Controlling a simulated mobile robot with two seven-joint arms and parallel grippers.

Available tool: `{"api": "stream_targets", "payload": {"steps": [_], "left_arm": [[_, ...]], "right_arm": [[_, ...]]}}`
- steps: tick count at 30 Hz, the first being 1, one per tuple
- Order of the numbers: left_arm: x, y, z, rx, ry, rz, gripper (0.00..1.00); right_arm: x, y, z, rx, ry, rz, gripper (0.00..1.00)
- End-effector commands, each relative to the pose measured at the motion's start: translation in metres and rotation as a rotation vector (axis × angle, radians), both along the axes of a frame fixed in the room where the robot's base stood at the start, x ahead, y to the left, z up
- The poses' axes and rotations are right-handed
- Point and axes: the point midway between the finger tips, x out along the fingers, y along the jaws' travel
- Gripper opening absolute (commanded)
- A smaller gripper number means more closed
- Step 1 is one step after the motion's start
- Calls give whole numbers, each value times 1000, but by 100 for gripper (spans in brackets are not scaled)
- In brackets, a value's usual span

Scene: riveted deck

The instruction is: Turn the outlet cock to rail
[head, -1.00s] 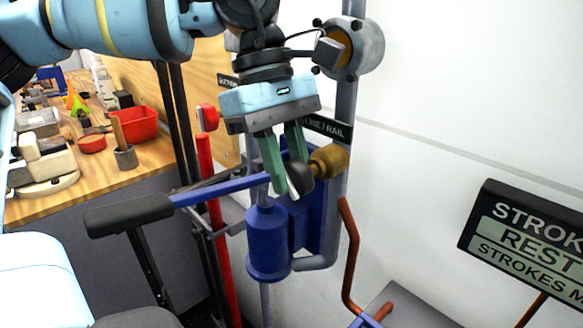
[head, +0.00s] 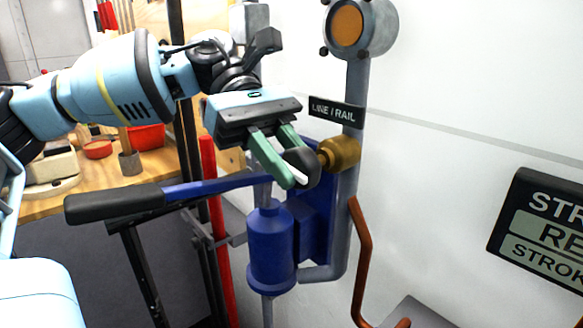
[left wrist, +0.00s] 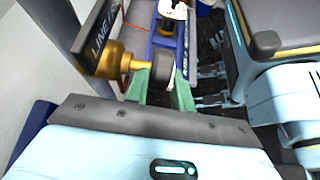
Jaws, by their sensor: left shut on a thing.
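The outlet cock has a brass body (head: 343,152) on a grey pipe and a dark round knob (head: 303,165) with a white stripe. A dark plate above it reads LINE / RAIL (head: 337,111). My left gripper (head: 292,173) reaches in from the upper left and is shut on the knob, its green fingers on either side. The fingers partly hide the knob, and I cannot tell which word the stripe faces. My right gripper is out of view.
A blue pump (head: 271,250) with a black-gripped lever (head: 120,203) stands below the cock. A copper-brown bent pipe (head: 361,260) rises at right. A stroke sign (head: 540,230) stands far right. A cluttered wooden bench (head: 120,178) lies at left.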

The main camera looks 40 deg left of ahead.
Motion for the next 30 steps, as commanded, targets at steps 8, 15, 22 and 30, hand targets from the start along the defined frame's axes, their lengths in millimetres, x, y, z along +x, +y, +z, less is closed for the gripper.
{"api": "stream_targets", "payload": {"steps": [8,15,22,30], "left_arm": [[0,0,2,-27,-2,2,1],[0,0,2,-27,-2,2,1],[0,0,1,-26,0,1,45],[0,1,1,-24,1,1,45]], "right_arm": [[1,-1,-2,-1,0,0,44],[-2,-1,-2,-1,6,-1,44],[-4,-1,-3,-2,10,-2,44],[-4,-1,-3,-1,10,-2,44]]}}
